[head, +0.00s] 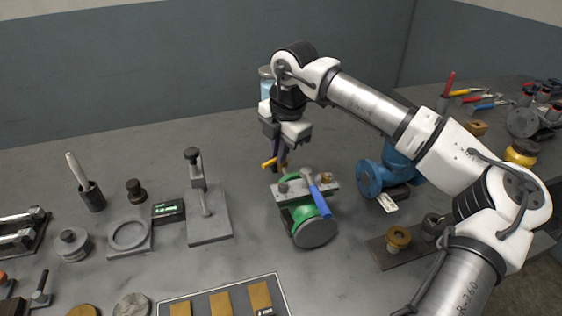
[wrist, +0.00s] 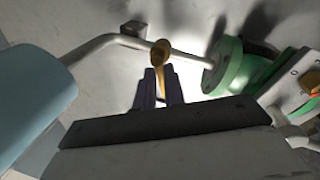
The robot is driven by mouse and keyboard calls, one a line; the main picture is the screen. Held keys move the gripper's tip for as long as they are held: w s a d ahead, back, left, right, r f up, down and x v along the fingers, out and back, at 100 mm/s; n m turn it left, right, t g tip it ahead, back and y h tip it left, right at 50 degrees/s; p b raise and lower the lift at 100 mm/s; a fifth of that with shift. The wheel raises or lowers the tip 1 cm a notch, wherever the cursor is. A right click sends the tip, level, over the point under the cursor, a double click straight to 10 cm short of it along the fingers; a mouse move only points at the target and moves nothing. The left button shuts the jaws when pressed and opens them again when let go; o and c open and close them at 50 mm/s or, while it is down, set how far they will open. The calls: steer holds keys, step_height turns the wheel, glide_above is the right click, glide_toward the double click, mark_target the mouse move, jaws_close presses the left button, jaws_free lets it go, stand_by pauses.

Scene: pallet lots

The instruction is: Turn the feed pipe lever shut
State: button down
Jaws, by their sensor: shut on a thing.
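The feed pipe lever, a small yellow-orange handle (head: 268,163), shows just below my gripper in the head view. In the wrist view the lever (wrist: 161,60) sits on a pale pipe (wrist: 120,40) that runs right into a green flange (wrist: 222,66). My gripper (head: 280,162) reaches down behind the green machine (head: 305,222). In the wrist view its dark fingers (wrist: 160,88) are shut on the lever, one on each side. The fingers and the machine hide much of the pipe in the head view.
A blue-handled tool (head: 320,200) lies across a grey bar on the green machine, close to my gripper. A blue flanged body (head: 370,180) stands to the right. A grey stand (head: 208,220) is on the left.

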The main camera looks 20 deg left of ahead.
steer(key=m+b, duration=0.4)
steer(key=shift+w+a+r+m+t+h, duration=0.1)
steer(key=shift+w+a+m+t+h, duration=0.1)
steer(key=shift+w+m+t+h, duration=0.15)
steer(key=shift+m+b, duration=0.25)
steer(key=shift+b, duration=0.05)
steer(key=c, duration=1.5)
jaws_free()
steer(key=shift+s, duration=0.1)
steer(key=v, duration=1.3)
steer(key=shift+r, duration=0.4)
